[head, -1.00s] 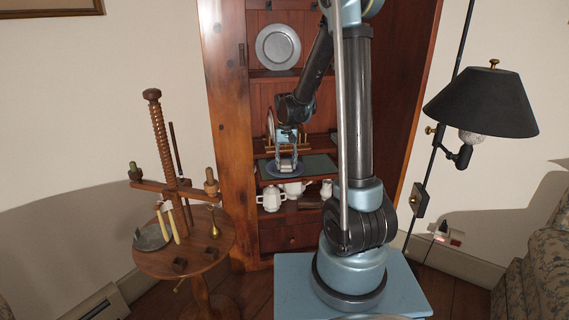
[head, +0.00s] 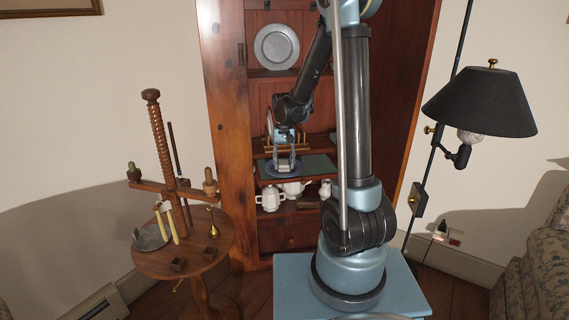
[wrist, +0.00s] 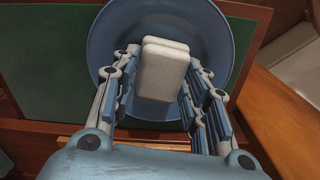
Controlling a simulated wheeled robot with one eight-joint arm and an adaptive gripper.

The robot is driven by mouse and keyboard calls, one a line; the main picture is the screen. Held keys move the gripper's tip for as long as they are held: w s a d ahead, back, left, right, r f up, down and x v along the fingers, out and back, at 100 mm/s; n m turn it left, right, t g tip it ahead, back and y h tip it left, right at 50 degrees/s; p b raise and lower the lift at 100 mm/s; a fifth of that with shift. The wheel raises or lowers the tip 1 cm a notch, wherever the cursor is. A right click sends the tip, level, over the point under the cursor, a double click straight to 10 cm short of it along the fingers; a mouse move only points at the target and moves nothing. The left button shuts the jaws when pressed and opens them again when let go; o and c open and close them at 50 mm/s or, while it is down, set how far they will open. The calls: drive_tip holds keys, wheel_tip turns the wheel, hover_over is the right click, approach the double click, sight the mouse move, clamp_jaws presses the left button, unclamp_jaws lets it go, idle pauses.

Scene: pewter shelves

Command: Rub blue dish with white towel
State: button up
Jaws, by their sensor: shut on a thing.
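The blue dish (wrist: 217,45) is round and lies flat on a green mat in the wrist view. It also shows as a small dark blue disc on the shelf in the head view (head: 271,173). The white towel (wrist: 163,72) is a thick folded block over the middle of the dish. My gripper (wrist: 163,88) is shut on the towel, with a finger on each side of it. Whether the towel's underside touches the dish is hidden. In the head view my gripper (head: 284,166) is just over the dish, and the towel is too small to make out.
The green mat (head: 318,167) covers the shelf around the dish. A wooden rack (head: 300,142) stands behind my gripper. White teapots (head: 271,198) sit on the shelf below. The cabinet's side (head: 229,140) borders the left. A round wooden table (head: 205,255) and a black lamp (head: 480,103) stand apart.

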drive_tip(key=shift+a, duration=0.25)
drive_tip(key=shift+d, duration=0.55)
drive_tip(key=shift+a, duration=0.55)
drive_tip(key=shift+d, duration=0.6)
idle(3.2)
drive_tip(key=shift+r, duration=3.5)
drive_tip(key=shift+s, duration=0.1)
